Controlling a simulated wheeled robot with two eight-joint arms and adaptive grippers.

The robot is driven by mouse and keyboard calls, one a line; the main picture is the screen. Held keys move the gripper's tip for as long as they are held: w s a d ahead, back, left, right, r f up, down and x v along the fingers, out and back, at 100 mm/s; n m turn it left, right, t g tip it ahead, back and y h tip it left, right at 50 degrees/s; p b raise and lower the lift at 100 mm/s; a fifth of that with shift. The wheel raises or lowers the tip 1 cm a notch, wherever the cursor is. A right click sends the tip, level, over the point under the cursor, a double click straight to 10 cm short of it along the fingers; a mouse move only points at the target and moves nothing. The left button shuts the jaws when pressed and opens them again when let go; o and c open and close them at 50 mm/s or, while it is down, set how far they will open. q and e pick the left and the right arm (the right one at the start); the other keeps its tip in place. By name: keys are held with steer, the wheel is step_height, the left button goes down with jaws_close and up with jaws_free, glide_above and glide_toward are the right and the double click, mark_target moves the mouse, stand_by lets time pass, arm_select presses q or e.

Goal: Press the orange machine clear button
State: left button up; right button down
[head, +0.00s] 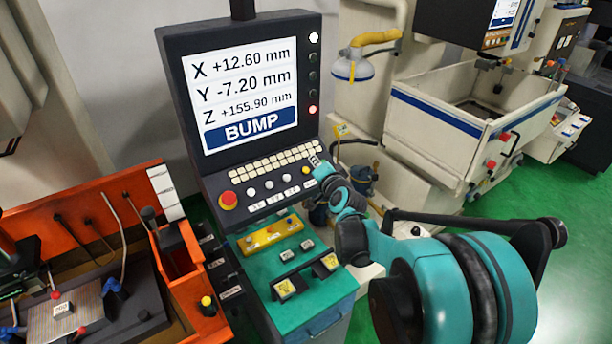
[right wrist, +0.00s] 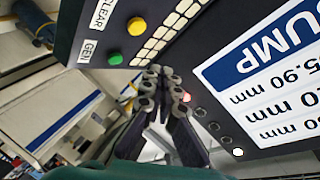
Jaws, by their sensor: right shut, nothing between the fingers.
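The orange-yellow button (head: 306,170) sits on the console's sloped panel, at the right end of the visible row of round buttons. In the right wrist view the same button (right wrist: 137,26) shows beside a "CLEAR" label (right wrist: 104,13). My right gripper (head: 316,160) is shut and empty, its tips close to the panel's right edge, just right of the button in the head view. In the right wrist view its fingertips (right wrist: 162,72) lie together near the key grid, apart from the button in the picture. Contact with the panel cannot be told. My left gripper is out of view.
A green button (right wrist: 115,58) labelled "GEN" is near the orange one. The console screen (head: 240,95) reads "BUMP", with a lit red lamp (head: 312,109) beside it. A red mushroom button (head: 228,199) is at the panel's left. An orange-framed bench (head: 110,190) stands left.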

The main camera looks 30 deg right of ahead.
mark_target(306, 170)
steer(key=shift+w+a+f+b, duration=0.1)
steer(key=shift+w+f+b, duration=0.55)
steer(key=shift+f, duration=0.3)
steer(key=shift+w+f+b, duration=0.55)
steer(key=shift+f+b, duration=0.2)
steer(key=shift+f, duration=0.15)
steer(key=shift+w+f+b, duration=0.25)
steer(key=shift+f+b, duration=0.1)
steer(key=shift+b, duration=0.1)
steer(key=shift+w+f+b, duration=0.2)
steer(key=shift+f+b, duration=0.2)
stand_by(0.5)
steer(key=shift+s+r, duration=0.1)
steer(key=shift+r, duration=0.1)
steer(key=shift+s+r+p, duration=0.35)
steer(key=shift+r+p, duration=0.15)
steer(key=shift+r, duration=0.05)
